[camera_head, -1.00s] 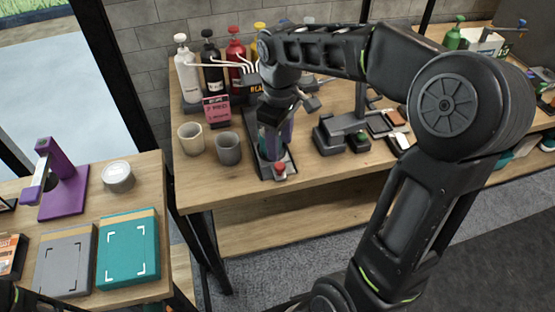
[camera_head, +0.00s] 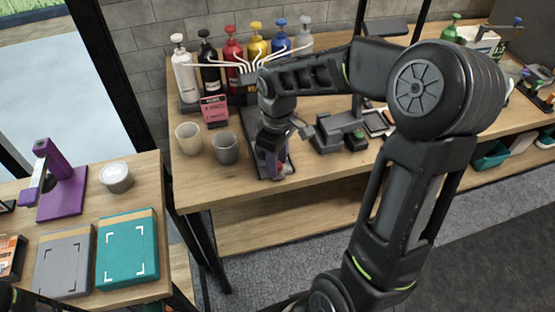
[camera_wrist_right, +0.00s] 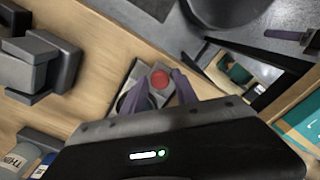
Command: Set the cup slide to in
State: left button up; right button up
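The cup slide is a long dark grey track (camera_head: 252,124) on the wooden table, running from the dispenser nozzles toward the front edge. Its red round knob (camera_wrist_right: 160,78) sits on a light grey plate (camera_wrist_right: 142,74) at the front end. My right gripper (camera_head: 279,168) is low over this front end and mostly covers the knob in the head view. In the wrist view, its two purple-grey fingers (camera_wrist_right: 159,92) are apart, with the knob between and just beyond their tips. I cannot tell whether they touch it. My left gripper is not clearly in view.
A beige cup (camera_head: 189,139) and a grey cup (camera_head: 226,149) stand left of the slide. A pink sign (camera_head: 214,110) and several pump bottles (camera_head: 232,57) are behind. A dark grey stand (camera_head: 338,132) is close on the right.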

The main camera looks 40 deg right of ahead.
grip_shut()
dwell(1.1)
